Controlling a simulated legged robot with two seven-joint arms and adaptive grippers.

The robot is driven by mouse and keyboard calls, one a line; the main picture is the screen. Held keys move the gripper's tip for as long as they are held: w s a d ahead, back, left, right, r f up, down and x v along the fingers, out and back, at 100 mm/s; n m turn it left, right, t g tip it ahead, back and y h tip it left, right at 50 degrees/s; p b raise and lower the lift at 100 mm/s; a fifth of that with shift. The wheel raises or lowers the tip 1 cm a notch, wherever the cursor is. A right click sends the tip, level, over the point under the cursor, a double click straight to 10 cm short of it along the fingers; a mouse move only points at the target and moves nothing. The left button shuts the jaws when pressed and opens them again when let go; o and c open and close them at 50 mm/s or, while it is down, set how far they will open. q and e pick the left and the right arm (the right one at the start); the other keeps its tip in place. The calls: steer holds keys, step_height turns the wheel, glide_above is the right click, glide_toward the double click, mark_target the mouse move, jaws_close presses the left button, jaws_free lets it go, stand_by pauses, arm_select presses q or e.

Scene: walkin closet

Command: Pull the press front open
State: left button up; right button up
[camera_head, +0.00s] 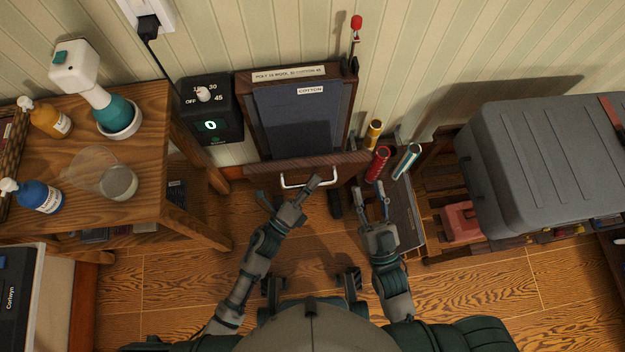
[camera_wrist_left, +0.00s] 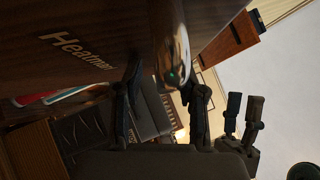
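The press (camera_head: 300,115) stands upright against the wall, with a dark blue pad labelled COTTON. Its dark wooden front (camera_head: 345,163) shows as a strip below the pad, with a pale metal bar handle (camera_head: 308,185) on it. In the left wrist view the wooden front (camera_wrist_left: 60,60) bears the word Heatman, and the shiny handle (camera_wrist_left: 171,45) is close by. My left gripper (camera_head: 290,190) is at the handle with its fingers spread; in the wrist view they lie either side of the handle's end. Contact cannot be told. My right gripper (camera_head: 371,190) is open and empty, right of the handle.
A black timer box (camera_head: 211,110) is on the wall left of the press. A wooden table (camera_head: 150,165) with bottles stands left. Red, yellow and teal cylinders (camera_head: 377,164) stand right of the front. A grey suitcase (camera_head: 540,160) lies farther right on a wooden rack.

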arm_select(q)
steer(key=v, duration=1.2)
steer(key=shift+f, duration=0.1)
